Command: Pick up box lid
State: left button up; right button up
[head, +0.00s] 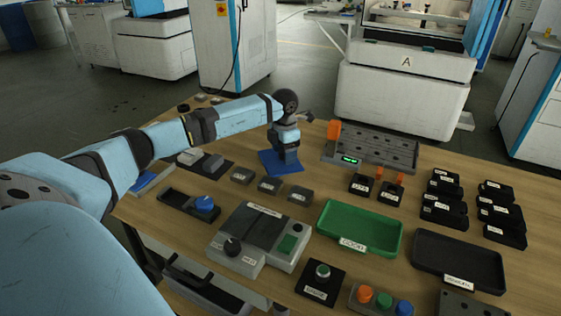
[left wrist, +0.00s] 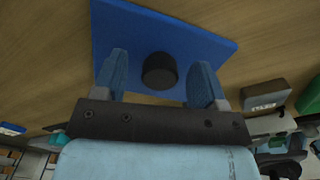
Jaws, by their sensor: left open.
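The box lid is a flat blue square plate (head: 267,158) lying on the wooden table, left of centre in the head view. In the left wrist view the lid (left wrist: 205,42) fills the upper middle and carries a round black knob (left wrist: 160,71). My left gripper (head: 285,158) points down over the lid and hides its middle and the knob in the head view. In the left wrist view the left gripper (left wrist: 161,68) is open, with one blue finger on each side of the knob and visible gaps. My right gripper is not in view.
Small grey blocks (head: 269,186) sit just in front of the lid. A grey control box (head: 262,232), a green tray (head: 380,233) and a black tray (head: 470,270) stand nearer. A grey perforated rack (head: 375,150) is to the right. Bare wood lies around the lid.

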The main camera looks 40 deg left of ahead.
pick_arm(q)
jog(key=c, duration=1.1)
jog(key=shift+o, duration=0.2)
jog(key=shift+r, duration=0.1)
